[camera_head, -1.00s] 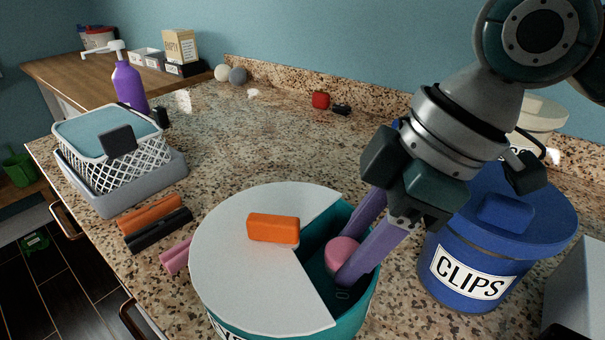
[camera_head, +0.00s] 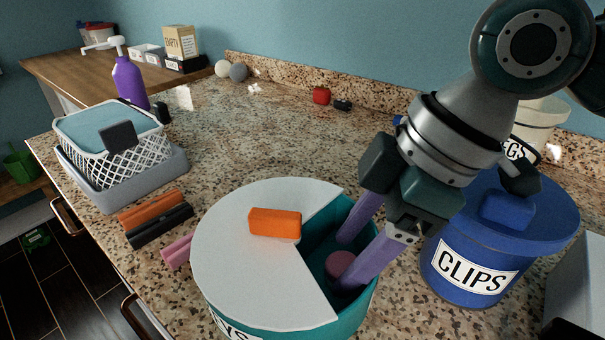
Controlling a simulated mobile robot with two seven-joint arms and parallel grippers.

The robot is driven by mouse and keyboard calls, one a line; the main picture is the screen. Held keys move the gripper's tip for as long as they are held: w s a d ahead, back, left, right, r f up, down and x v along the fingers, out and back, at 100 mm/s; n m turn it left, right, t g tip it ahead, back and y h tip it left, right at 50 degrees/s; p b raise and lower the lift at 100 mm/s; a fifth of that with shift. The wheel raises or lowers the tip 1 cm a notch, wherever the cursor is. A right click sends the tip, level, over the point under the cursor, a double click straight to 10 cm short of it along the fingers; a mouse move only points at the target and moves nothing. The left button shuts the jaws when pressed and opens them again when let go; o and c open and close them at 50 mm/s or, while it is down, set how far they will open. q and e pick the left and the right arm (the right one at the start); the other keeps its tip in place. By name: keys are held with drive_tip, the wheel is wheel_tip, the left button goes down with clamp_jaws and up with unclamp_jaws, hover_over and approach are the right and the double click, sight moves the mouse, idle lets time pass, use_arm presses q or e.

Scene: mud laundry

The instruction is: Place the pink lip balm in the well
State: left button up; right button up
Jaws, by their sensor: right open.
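The pink lip balm (camera_head: 339,264) is a small round piece low inside the open section of the teal round container. My right gripper (camera_head: 346,264) is open, its two purple fingers reaching down into that opening on either side of the lip balm, apart from it as far as I can see. The teal container (camera_head: 352,318) has a white partial lid (camera_head: 240,270) that leaves a wedge-shaped well open at the right. Part of the well floor is hidden by the fingers. My left gripper does not show.
An orange block (camera_head: 275,223) lies on the white lid. A blue CLIPS canister (camera_head: 470,262) stands close right of my right gripper. A white basket (camera_head: 110,145), orange and black bars (camera_head: 155,219) and pink bars (camera_head: 177,251) are at left. The counter behind is mostly clear.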

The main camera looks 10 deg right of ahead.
drive_tip(key=shift+d+r, duration=0.15)
drive_tip(key=shift+r, duration=0.2)
drive_tip(key=p+v, duration=0.1)
drive_tip(key=v, duration=1.1)
drive_tip(key=shift+r+p, duration=0.2)
drive_tip(key=shift+p, duration=0.2)
